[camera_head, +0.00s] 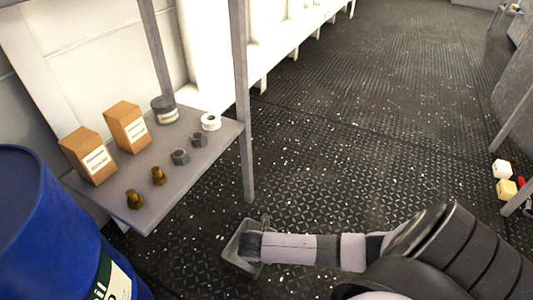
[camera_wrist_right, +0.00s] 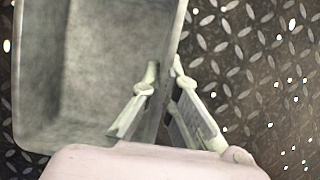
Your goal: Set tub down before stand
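The tub (camera_head: 233,256) is a grey, shallow, open container in front of the stand, low over the deck; I cannot tell whether it touches the deck. In the right wrist view the tub (camera_wrist_right: 95,50) looks empty, filling the upper left. My right gripper (camera_wrist_right: 165,75) has one finger inside and one outside the tub's wall, shut on it. In the head view this gripper (camera_head: 254,243) partly covers the tub. The stand (camera_head: 205,170) is a grey shelf with posts at the left. My left gripper is not in view.
On the stand are two cardboard boxes (camera_head: 88,157), a grey can (camera_head: 164,110), a white roll (camera_head: 210,121), two nuts (camera_head: 180,157) and two brass bolts (camera_head: 134,199). A blue barrel (camera_head: 45,225) is at lower left. Open deck (camera_head: 350,130) extends beyond. Small items (camera_head: 506,188) are at right.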

